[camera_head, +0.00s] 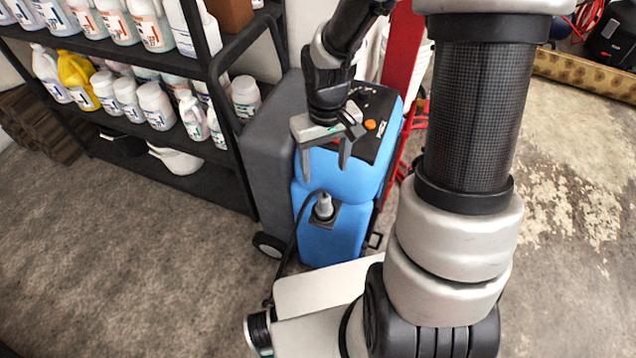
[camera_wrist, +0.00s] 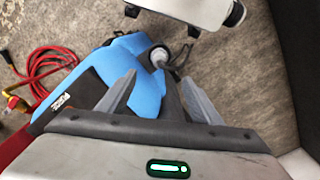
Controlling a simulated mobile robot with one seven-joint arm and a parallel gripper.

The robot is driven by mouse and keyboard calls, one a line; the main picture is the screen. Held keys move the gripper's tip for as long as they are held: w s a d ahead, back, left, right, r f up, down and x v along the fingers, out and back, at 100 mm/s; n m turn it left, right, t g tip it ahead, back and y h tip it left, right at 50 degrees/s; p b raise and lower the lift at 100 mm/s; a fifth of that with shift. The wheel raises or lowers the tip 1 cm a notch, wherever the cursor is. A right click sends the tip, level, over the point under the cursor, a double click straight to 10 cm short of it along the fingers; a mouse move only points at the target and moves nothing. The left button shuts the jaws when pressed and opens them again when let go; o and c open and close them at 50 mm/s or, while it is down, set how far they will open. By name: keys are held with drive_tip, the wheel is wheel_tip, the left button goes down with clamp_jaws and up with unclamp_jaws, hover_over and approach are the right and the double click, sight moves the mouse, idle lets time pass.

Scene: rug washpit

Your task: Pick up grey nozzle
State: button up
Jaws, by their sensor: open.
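The grey nozzle (camera_head: 324,206) stands upright on the low front ledge of a blue and dark grey machine (camera_head: 332,238), with a dark hose beside it. In the wrist view the nozzle (camera_wrist: 159,56) shows beyond my fingertips, near the blue body's edge. My gripper (camera_head: 325,165) is open and empty, pointing down in front of the machine's upper blue part. It is above the nozzle and apart from it. In the wrist view the two fingers of my gripper (camera_wrist: 158,80) are spread, with blue body and dark hose seen between them.
A black shelf rack (camera_head: 165,65) with several bottles and tubs stands at the left. A red frame (camera_head: 402,45) stands behind the machine. A red hose (camera_wrist: 45,62) lies on the floor in the wrist view. The floor at the front left is clear.

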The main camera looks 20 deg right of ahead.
sight(324, 202)
wheel_tip(324, 202, down, 15)
drive_tip(key=b, duration=0.4)
drive_tip(key=shift+s+d+f, duration=0.1)
drive_tip(key=shift+f, duration=0.1)
drive_tip(key=shift+r, duration=0.1)
drive_tip(key=c, duration=1.2)
